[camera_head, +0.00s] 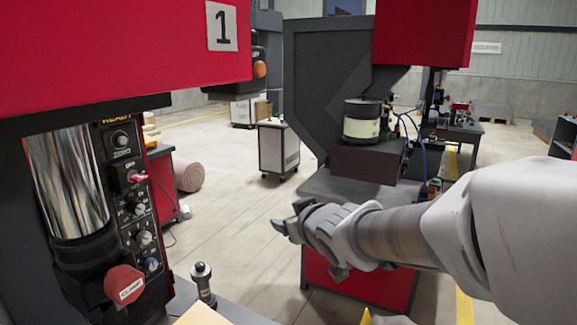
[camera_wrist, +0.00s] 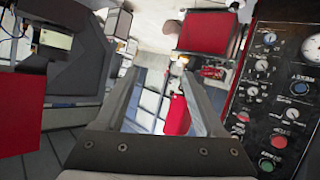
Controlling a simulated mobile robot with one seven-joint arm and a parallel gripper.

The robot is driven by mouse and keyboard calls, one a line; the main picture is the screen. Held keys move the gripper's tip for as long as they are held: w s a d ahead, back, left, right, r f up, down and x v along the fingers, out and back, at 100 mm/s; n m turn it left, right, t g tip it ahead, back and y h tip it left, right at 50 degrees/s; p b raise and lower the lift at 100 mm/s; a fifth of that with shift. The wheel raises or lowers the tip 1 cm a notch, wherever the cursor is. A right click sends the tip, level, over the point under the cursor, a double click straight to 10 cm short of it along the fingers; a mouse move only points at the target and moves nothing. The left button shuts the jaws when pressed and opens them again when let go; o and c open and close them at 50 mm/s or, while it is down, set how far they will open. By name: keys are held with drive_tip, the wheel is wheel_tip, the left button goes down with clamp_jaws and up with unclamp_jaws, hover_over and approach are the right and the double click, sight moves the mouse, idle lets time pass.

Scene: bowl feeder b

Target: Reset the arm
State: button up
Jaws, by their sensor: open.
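My arm reaches in from the right edge of the head view. My gripper (camera_head: 287,221) is at its left end, in the air in front of the red and dark machine stand. In the wrist view my gripper (camera_wrist: 166,92) shows two grey fingers spread well apart, with nothing between them. It touches nothing that I can see.
A control panel (camera_head: 137,205) with knobs and a red button (camera_head: 124,284) stands at left, below a red housing (camera_head: 120,45) marked 1. It also shows in the wrist view (camera_wrist: 285,95). A bowl feeder (camera_head: 362,120) stands behind my gripper. A grey cabinet (camera_head: 278,148) stands on open floor.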

drive_tip(key=s+d+f+m+g+h, duration=0.1)
drive_tip(key=s+d+m+g+h, duration=0.3)
drive_tip(key=s+d, duration=0.8)
drive_tip(key=s+d+f+m+g, duration=0.1)
drive_tip(key=s+f+m+g, duration=0.1)
drive_tip(key=s, duration=1.1)
drive_tip(key=shift+s+d+f+g, duration=0.2)
drive_tip(key=shift+s+f+g, duration=0.15)
drive_tip(key=shift+f, duration=0.55)
drive_tip(key=shift+w, duration=0.1)
drive_tip(key=c, duration=0.4)
drive_tip(key=shift+o, duration=0.2)
drive_tip(key=shift+a, duration=0.1)
drive_tip(key=shift+a, duration=0.1)
